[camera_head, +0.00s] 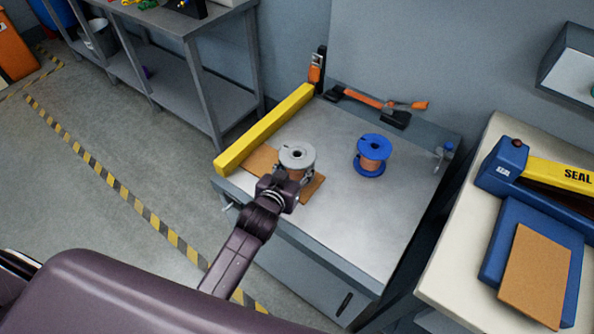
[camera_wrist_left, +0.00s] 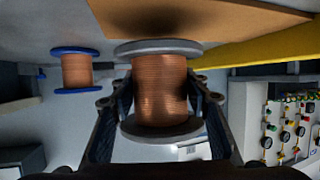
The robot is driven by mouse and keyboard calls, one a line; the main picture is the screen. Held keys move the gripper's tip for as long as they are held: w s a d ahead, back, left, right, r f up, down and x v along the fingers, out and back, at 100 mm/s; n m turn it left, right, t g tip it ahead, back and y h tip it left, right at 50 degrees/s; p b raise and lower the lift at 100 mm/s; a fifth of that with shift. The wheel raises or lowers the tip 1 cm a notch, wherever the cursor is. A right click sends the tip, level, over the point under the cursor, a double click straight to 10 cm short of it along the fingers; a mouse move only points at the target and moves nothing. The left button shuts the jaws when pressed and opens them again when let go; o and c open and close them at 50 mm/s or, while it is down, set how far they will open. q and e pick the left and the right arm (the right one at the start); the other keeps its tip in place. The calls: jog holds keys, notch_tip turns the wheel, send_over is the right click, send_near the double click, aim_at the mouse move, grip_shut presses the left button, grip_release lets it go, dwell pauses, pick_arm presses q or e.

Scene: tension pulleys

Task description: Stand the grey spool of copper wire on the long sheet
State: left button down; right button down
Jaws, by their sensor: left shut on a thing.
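The grey spool of copper wire (camera_head: 297,155) stands upright over the brown long sheet (camera_head: 261,161), which shows on both sides of it on the grey bench. My left gripper (camera_head: 291,178) is shut on the grey spool from the front. In the left wrist view, which is upside down, the fingers flank the copper winding (camera_wrist_left: 160,88). There the sheet (camera_wrist_left: 240,14) lies close beyond the spool's lower flange, with a dark shadow on it. I cannot tell whether flange and sheet touch. My right gripper is not in view.
A blue spool of copper wire (camera_head: 371,156) stands to the right on the bench (camera_head: 355,205). A yellow bar (camera_head: 264,130) runs along the bench's left edge. An orange-handled tool (camera_head: 370,101) lies at the back. The bench front right is clear.

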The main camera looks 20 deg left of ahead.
pick_arm(q)
jog(key=shift+w+f, duration=0.1)
jog(key=shift+f, duration=1.05)
jog(key=shift+f, duration=0.15)
jog(key=c, duration=1.1)
grip_release()
jog(key=shift+f, duration=0.15)
jog(key=shift+r, duration=0.2)
jog(key=v, duration=1.2)
jog(key=shift+f, duration=0.1)
